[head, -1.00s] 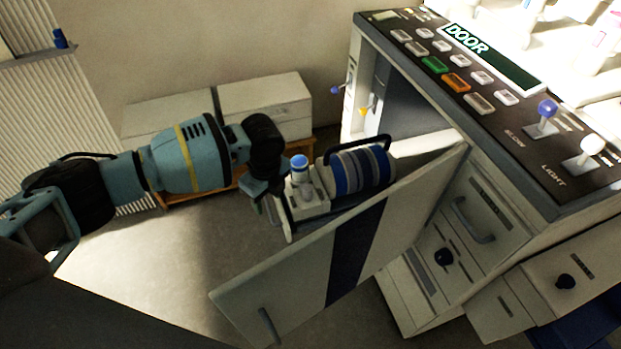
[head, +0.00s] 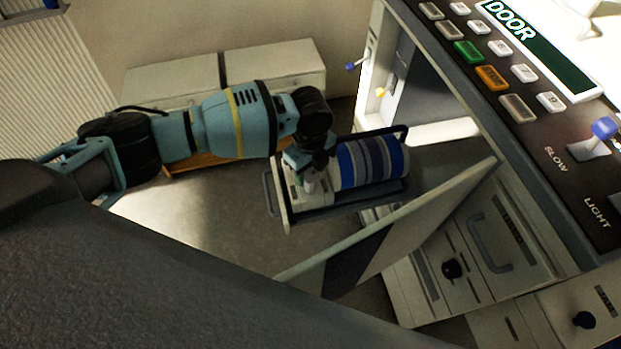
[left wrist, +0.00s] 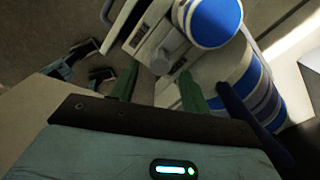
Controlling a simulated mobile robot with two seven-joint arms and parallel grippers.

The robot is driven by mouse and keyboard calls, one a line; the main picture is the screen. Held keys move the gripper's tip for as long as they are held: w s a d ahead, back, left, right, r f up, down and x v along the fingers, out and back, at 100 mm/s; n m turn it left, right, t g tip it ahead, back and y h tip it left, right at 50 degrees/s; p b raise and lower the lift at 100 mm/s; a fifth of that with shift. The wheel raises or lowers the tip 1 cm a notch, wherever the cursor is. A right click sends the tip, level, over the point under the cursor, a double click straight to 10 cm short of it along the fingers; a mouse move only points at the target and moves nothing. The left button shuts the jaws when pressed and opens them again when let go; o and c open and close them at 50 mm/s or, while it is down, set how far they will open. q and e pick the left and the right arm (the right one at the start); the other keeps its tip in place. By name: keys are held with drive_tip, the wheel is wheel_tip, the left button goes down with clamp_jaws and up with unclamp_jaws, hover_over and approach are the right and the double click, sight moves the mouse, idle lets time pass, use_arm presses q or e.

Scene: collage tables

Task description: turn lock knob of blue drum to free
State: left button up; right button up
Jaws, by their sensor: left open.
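The blue drum (head: 365,163), striped blue and grey, lies on a dark-framed carriage beside the cabinet. A pale housing (head: 318,190) sits at its left end. My left gripper (head: 318,172) is above this housing, pointing down. In the left wrist view its green fingers (left wrist: 157,82) are open, and a small grey round knob (left wrist: 165,60) shows beyond and between their tips. I cannot tell whether they touch it. A white cylinder with a blue top (left wrist: 215,22) stands just right of the knob. The drum (left wrist: 258,92) shows lower right. My right gripper is not in view.
The open cabinet door (head: 420,225) stands in front of the carriage. The control panel (head: 510,80) with buttons and levers is at upper right. Low white boxes (head: 270,72) stand behind my arm.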

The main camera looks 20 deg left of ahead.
sight(310, 179)
use_arm(q)
drive_tip(key=shift+f+b, duration=0.3)
drive_tip(key=shift+f, duration=2.05)
